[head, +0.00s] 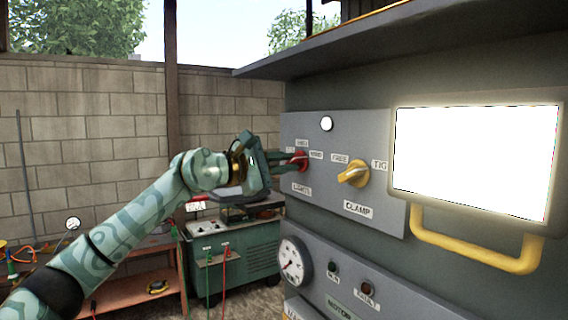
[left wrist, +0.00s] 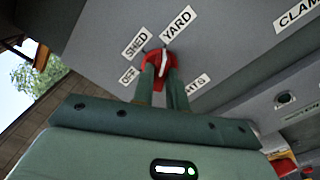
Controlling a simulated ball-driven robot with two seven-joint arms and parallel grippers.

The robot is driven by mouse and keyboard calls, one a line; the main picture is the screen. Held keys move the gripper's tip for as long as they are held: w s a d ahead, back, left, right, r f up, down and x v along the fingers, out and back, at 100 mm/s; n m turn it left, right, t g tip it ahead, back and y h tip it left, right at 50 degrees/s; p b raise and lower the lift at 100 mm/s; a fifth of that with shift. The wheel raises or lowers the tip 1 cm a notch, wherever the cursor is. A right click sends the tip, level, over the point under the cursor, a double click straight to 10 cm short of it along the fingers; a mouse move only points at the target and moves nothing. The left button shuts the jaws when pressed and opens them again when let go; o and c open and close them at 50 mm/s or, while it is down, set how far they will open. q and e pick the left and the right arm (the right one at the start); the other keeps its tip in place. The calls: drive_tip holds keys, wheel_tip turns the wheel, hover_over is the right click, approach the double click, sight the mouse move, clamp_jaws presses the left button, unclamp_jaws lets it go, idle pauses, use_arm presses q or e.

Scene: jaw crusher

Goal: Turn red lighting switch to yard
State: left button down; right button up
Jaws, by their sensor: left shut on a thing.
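The red lights switch (head: 301,158) sits on the grey panel at the centre of the head view. In the left wrist view the red switch (left wrist: 156,59) has a white pointer line. The line points up toward the near end of the YARD label (left wrist: 178,25); whether it is fully in line with it I cannot tell. The SHED label (left wrist: 136,43) and OFF label (left wrist: 128,75) lie to the left. My left gripper (head: 293,161) is shut on the red switch, with its two fingers (left wrist: 162,82) either side of the knob. My right gripper is out of view.
A yellow clamp switch (head: 353,174) is right of the red one. A bright screen (head: 470,162) with a yellow handle (head: 478,248) stands further right. A pressure gauge (head: 293,262) is below the panel. A green welding machine (head: 231,257) stands behind my left arm.

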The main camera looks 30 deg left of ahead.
use_arm(q)
drive_tip(key=shift+m, duration=0.3)
drive_tip(key=c, duration=1.4)
unclamp_jaws()
drive_tip(key=shift+w, duration=0.1)
drive_tip(key=b+v, duration=0.7)
drive_tip(key=v, duration=0.9)
drive_tip(key=shift+a, duration=0.15)
